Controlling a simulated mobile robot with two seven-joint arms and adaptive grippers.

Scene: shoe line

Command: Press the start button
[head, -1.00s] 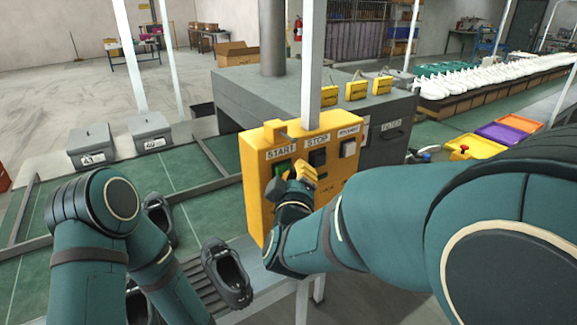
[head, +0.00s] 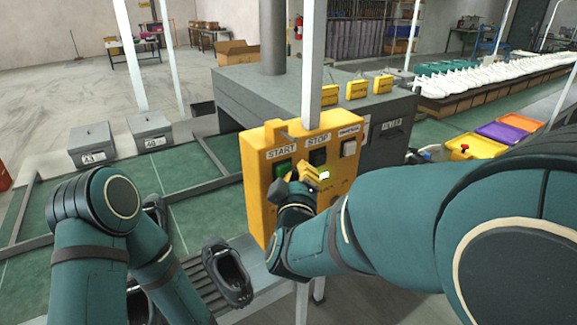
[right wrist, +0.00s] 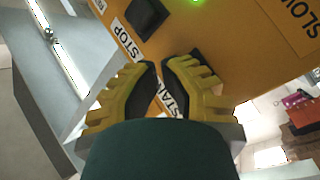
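The yellow control box (head: 258,205) faces me with START and STOP labels. The green start button (head: 283,168) shows under the START label, its lower part beside my right gripper. The dark stop button (head: 317,157) is to its right; it also shows in the right wrist view (right wrist: 146,15). My right gripper (head: 297,176) is at the box front, just below and right of the start button. In the right wrist view its yellow fingers (right wrist: 160,66) meet at the tips, with nothing seen between them. They partly cover the START label; the start button is hidden there.
A green light (head: 324,175) glows on the box, right of my right gripper. A pale button (head: 348,148) is at the upper right. A white post (head: 312,70) stands by the box. Dark shoes (head: 228,272) lie on the rack below left.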

